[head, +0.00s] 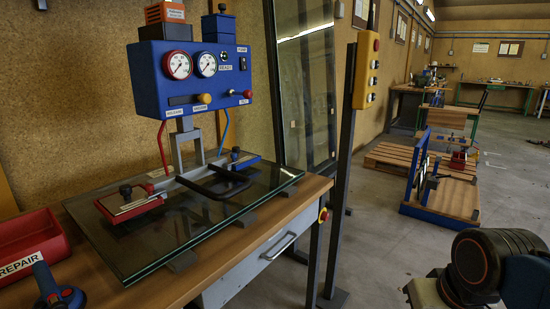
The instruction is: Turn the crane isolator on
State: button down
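No label reading crane isolator can be made out. A small red knob on a yellow plate (323,215) sits at the right front corner of the workbench; it could be a rotary isolator or a stop button, and its position cannot be read. A yellow control pendant (366,75) with a red button and several smaller buttons hangs by a dark post. A blue vacuum lifter box (190,78) with two dials, a black switch and coloured knobs stands over the bench. Part of my dark arm shows at the lower right; my gripper's fingers are not visible.
A glass pane (150,245) lies on the wooden workbench (290,212) under the lifter's suction pads. A red REPAIR bin (30,245) is at the left. A blue-framed stand (440,212) and a pallet (385,155) are behind at the right. Grey floor between is clear.

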aim_at(325, 215)
jog(key=j+u, duration=0.1)
jog(key=u, duration=0.3)
jog(key=j+u, duration=0.1)
jog(key=u, duration=0.35)
jog(key=j+u, duration=0.1)
jog(key=u, duration=0.3)
jog(key=z, duration=1.35)
jog(key=i+z, duration=0.5)
